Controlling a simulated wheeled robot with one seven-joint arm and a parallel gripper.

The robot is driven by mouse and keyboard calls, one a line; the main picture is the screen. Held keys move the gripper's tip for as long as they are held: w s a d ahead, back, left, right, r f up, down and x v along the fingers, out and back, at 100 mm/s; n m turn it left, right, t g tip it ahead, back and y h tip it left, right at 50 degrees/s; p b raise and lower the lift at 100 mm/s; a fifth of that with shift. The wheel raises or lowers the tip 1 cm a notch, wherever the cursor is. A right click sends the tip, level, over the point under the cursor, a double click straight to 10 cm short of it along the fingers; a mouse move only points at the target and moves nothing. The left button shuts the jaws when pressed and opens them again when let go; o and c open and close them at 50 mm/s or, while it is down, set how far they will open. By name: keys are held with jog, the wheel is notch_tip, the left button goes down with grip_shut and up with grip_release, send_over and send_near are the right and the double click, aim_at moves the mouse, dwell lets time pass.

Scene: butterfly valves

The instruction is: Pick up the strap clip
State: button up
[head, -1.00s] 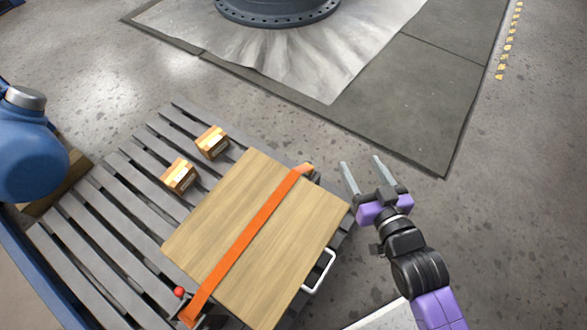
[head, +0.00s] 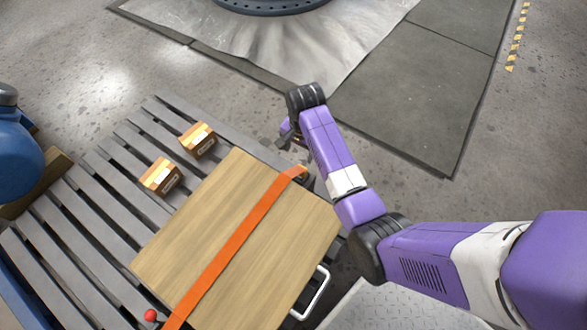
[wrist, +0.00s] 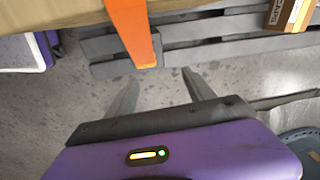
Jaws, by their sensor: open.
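An orange strap (head: 235,240) runs across a wooden board (head: 190,235) and bends down over its far edge. In the wrist view the strap (wrist: 128,25) ends in a flat orange end piece (wrist: 146,61) hanging at the edge, which may be the strap clip; I cannot make out a separate clip. My gripper (wrist: 163,78) is open and empty, its two fingers pointing toward the strap end, a little short of it. In the head view my gripper (head: 291,141) is beyond the board's far corner, partly hidden behind my arm.
The board lies on a grey slatted pallet (head: 75,235). Two small orange-and-white boxes (head: 198,140) (head: 160,177) stand on the slats. A red knob (head: 151,315) is near the strap's near end. A white handle (head: 314,296) sticks out at the board's right side.

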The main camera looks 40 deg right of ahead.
aim_at(301, 168)
jog(key=shift+s+a+f+m+g, duration=0.1)
jog(key=shift+s+a+m+g, duration=0.15)
jog(key=shift+s, duration=0.3)
jog(key=shift+s+a+f+m+g, duration=0.15)
jog(key=shift+s+a+g, duration=0.15)
jog(key=shift+s, duration=0.2)
jog(key=shift+f, duration=0.2)
jog(key=shift+d+f+b, duration=0.1)
jog(key=shift+f+b, duration=1.8)
jog(key=shift+f, duration=1.7)
jog(key=shift+c, duration=0.2)
grip_shut()
